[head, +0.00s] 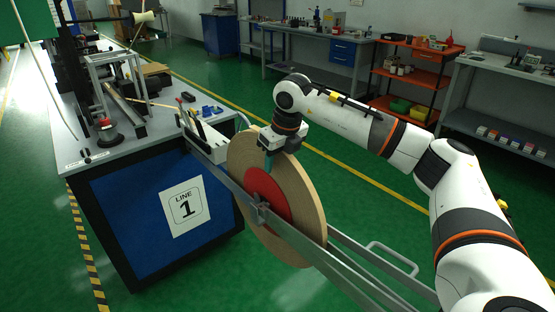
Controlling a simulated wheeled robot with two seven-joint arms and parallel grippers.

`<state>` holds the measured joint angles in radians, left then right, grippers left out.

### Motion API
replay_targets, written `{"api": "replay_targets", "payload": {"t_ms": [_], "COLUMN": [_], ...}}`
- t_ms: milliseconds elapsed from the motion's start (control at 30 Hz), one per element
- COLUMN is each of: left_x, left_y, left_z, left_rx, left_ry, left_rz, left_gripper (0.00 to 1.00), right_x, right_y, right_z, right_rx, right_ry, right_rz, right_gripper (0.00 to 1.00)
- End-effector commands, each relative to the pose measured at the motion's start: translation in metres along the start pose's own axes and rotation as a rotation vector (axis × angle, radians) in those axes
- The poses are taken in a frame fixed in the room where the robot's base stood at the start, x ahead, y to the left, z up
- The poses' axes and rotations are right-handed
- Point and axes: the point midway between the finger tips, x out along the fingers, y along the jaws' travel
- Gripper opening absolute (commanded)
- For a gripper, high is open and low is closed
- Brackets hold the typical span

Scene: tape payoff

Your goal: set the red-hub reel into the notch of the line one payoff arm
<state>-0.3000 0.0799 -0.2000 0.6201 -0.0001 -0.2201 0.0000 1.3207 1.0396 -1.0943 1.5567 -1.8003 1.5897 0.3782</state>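The red-hub reel (244,166) is a large tan disc with a red hub (268,190), standing on edge between the two grey rails of the line one payoff arm (225,181). A shaft end (259,212) at the reel's centre meets the near rail; I cannot tell whether it is seated in the notch, which is hidden. My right gripper (268,159) is over the reel's top edge. My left gripper is not in view.
A blue machine bench with a "LINE 1" sign (186,206) stands left of the reel, with tools and fixtures on top. A wire loop handle (392,259) sticks out beside the far rail. Benches and an orange shelf (412,54) stand at the back, beyond open green floor.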

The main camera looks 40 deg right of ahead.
Motion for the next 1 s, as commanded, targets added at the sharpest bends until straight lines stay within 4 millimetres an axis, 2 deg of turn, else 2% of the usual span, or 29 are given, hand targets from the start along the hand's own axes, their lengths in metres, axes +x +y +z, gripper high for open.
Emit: {"api": "replay_targets", "payload": {"t_ms": [100,267,700,833,1000], "left_x": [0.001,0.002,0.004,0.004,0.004], "left_y": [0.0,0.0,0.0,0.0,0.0], "left_z": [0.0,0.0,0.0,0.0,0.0], "left_rx": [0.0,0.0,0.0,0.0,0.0], "left_ry": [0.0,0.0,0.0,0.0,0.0], "left_rz": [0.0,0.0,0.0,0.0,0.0], "left_gripper": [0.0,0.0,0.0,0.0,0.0], "right_x": [0.006,-0.007,-0.097,-0.112,-0.119], "right_y": [0.0,0.0,0.0,0.0,0.0], "right_z": [0.004,0.002,0.0,0.0,0.0], "right_rx": [0.0,0.0,0.0,0.0,0.0], "right_ry": [-0.016,-0.009,0.0,0.0,-0.001], "right_rz": [0.002,0.002,0.0,0.0,0.0], "right_gripper": [0.42,0.42,0.42,0.42,0.42]}}
